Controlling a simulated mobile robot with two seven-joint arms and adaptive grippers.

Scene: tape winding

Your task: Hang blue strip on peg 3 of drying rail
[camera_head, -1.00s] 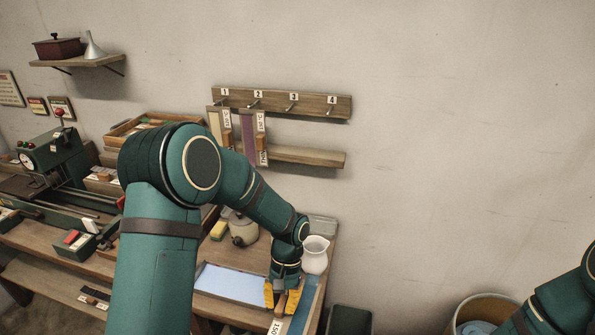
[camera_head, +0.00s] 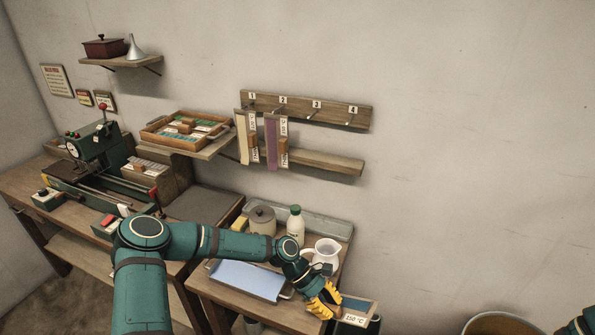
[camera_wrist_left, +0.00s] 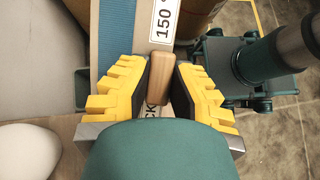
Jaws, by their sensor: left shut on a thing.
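My left gripper (camera_head: 323,300) is shut on the wooden handle (camera_wrist_left: 155,78) of the blue strip (camera_wrist_left: 111,35). A white 150 °C label (camera_wrist_left: 164,20) lies along the strip. The drying rail (camera_head: 320,105) is on the wall, above and well apart from the gripper. Its peg 3 (camera_head: 311,116) is bare. A cream strip (camera_head: 242,140) hangs at peg 1 and a purple strip (camera_head: 270,145) at peg 2. My right gripper is out of view.
A wooden ledge (camera_head: 335,163) runs below the rail. Wall right of the rail is clear. A round bin (camera_head: 500,322) stands lower right.

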